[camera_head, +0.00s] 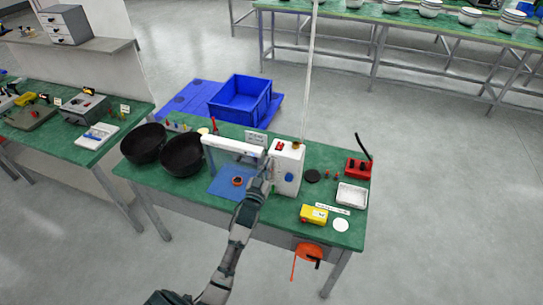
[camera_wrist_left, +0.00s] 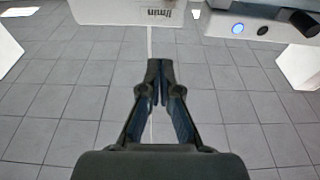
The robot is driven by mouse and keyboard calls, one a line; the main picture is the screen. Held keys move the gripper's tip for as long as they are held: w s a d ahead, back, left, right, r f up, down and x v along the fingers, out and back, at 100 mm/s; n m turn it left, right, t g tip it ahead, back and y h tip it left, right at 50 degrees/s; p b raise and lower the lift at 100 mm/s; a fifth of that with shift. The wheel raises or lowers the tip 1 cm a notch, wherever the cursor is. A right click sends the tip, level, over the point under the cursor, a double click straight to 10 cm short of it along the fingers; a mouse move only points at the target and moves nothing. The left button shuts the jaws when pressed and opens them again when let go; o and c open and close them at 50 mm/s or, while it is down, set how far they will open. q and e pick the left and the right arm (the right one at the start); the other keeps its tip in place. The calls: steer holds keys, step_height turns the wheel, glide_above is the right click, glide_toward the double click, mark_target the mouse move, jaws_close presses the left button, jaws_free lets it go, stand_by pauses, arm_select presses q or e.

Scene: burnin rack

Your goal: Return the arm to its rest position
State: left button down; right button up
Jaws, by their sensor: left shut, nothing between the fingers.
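My left arm reaches up from the bottom of the head view to the green workbench (camera_head: 190,199). Its gripper (camera_head: 267,173) is in front of the white machine (camera_head: 287,168) with a red switch. Whether it touches the machine cannot be told. In the left wrist view my left gripper (camera_wrist_left: 160,68) has its fingertips together with nothing between them. A panel with a lit blue button (camera_wrist_left: 238,28) is at the upper right. My right gripper is not in view.
Two black bowls (camera_head: 183,156) stand left of a white frame over a blue mat (camera_head: 226,188). A yellow device (camera_head: 313,214), white tray (camera_head: 352,195) and red box (camera_head: 358,168) are at right. A blue crate (camera_head: 240,98) stands behind. Open floor lies at right.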

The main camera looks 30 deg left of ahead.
arm_select(q)
steer(key=shift+s+d, duration=0.25)
steer(key=shift+s, duration=0.1)
stand_by(0.3)
